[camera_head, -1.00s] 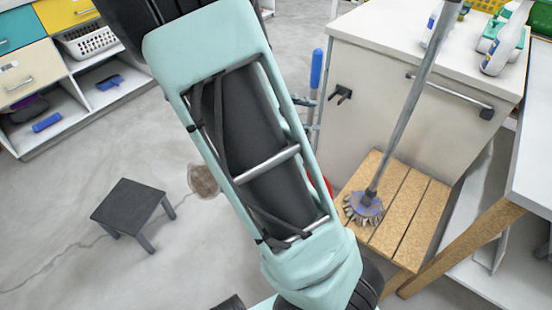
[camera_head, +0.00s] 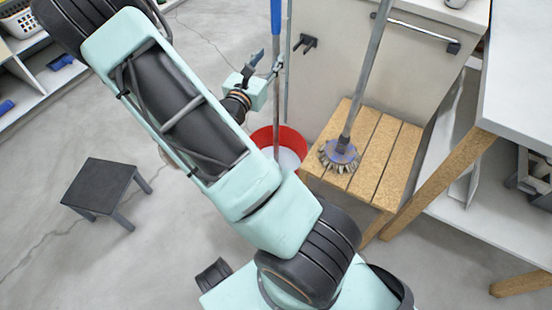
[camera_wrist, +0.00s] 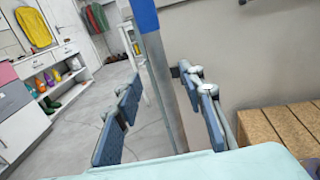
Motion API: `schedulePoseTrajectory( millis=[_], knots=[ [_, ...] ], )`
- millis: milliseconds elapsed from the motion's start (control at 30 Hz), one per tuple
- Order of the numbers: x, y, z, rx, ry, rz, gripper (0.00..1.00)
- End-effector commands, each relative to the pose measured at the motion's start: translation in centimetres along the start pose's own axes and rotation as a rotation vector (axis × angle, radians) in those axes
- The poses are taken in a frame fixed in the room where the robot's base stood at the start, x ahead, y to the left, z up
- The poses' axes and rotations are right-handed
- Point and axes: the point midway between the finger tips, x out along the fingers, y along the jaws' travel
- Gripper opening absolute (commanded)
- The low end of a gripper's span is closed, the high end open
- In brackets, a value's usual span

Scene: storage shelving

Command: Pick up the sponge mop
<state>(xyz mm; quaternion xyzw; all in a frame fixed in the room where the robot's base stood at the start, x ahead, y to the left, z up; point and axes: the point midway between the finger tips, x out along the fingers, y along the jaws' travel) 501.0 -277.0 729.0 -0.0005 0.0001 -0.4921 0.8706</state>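A pole with a blue upper end (camera_head: 276,18) stands nearly upright in a red bucket (camera_head: 259,137); its lower end is hidden in the bucket, so its head does not show. I take this pole as the sponge mop. My gripper (camera_head: 267,68) is at the pole, below the blue part. In the wrist view my gripper (camera_wrist: 163,95) is open, with the pole's grey shaft (camera_wrist: 168,85) between its two fingers and the blue part (camera_wrist: 145,16) above. The shaft looks closer to the right finger; I cannot tell whether they touch.
A white cabinet (camera_head: 335,70) stands behind. A white table (camera_head: 520,85) is at right. A black stool (camera_head: 105,185) stands on open floor at left.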

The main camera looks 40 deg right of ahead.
Motion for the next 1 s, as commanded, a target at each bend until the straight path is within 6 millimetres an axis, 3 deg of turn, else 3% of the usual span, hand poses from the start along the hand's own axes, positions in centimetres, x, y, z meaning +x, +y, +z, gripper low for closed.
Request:
schedulePoseTrajectory(
  millis=[400,700,1000],
  knots=[
    [5.0,-0.1,-0.9,0.002,0.0,-0.002,0.37],
    [5.5,-0.1,-0.7,0.001,0.0,-0.001,0.37],
    [5.4,-0.1,-0.7,0.001,0.001,-0.001,0.04]
  ],
)
